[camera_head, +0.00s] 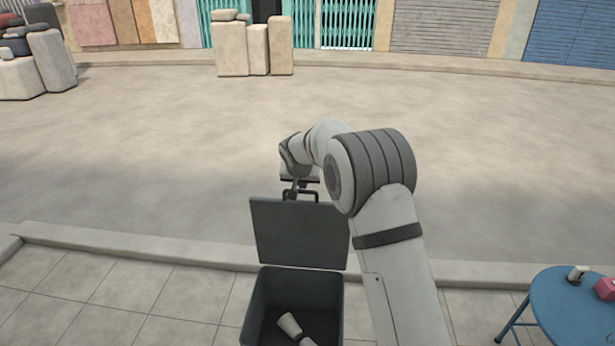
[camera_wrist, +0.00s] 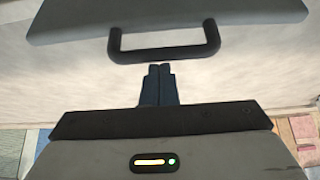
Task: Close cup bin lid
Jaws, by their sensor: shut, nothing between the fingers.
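The cup bin (camera_head: 343,300) is a dark grey box at the bottom centre of the head view, with pale cups (camera_head: 289,325) inside. Its lid (camera_head: 298,232) stands open and upright at the bin's far edge. The lid's dark handle (camera_wrist: 165,52) shows in the wrist view, below the grey lid panel (camera_wrist: 170,17). My gripper (camera_wrist: 159,68) has its two dark fingers together, with nothing between them. The fingertips are just below the handle bar in the wrist view; I cannot tell whether they touch it. In the head view my gripper (camera_head: 298,192) is behind the lid's top edge, and its fingertips are hard to make out.
A blue round table (camera_head: 565,305) with small items stands at the lower right. A low kerb (camera_head: 150,251) runs behind the bin, with tiled pavement on the near side. The road beyond is clear, up to stacked pale sacks (camera_head: 233,50) and shopfronts.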

